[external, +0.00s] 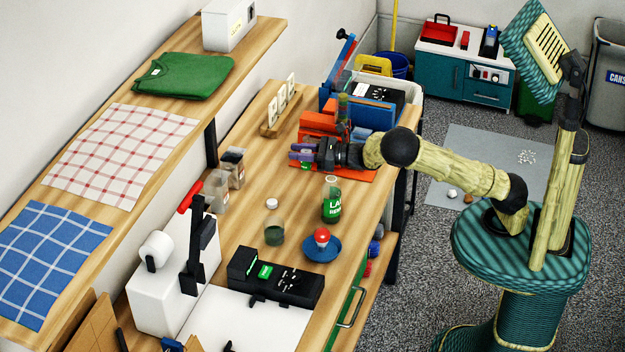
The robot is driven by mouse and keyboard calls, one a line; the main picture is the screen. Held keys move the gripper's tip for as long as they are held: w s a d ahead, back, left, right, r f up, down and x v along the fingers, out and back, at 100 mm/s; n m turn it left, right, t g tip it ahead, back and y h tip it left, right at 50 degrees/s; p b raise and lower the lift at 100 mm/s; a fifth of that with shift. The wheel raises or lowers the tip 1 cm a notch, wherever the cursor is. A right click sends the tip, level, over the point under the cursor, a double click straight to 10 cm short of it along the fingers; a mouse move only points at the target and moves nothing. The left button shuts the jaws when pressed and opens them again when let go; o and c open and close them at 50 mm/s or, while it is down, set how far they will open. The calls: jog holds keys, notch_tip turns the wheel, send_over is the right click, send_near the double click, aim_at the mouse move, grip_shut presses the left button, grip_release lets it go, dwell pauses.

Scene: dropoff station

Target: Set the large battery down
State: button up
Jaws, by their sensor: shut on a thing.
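My gripper (300,152) reaches in from the right, low over the wooden bench, with its purple-tipped fingers pointing left. It is shut on the large battery, which is small in this view and mostly hidden by the fingers. I cannot tell whether the battery touches anything below. The gripper is at the left end of an orange-red mat (362,174), in front of red-orange bins (318,122).
A wooden rack with white cards (283,103) stands behind the gripper. Clear containers (233,167) stand to its left. A green-labelled bottle (331,203), a dark green jar (274,234) and a blue dish (335,250) stand nearer the camera. A shelf overhangs the left side.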

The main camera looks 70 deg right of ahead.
jog(key=shift+f, duration=0.1)
notch_tip(320, 180, down, 6)
jog(key=shift+f, duration=0.1)
dwell(0.3)
jog(key=shift+f, duration=1.8)
jog(key=shift+f, duration=0.15)
jog(key=o, duration=1.1)
jog(key=shift+c, duration=0.2)
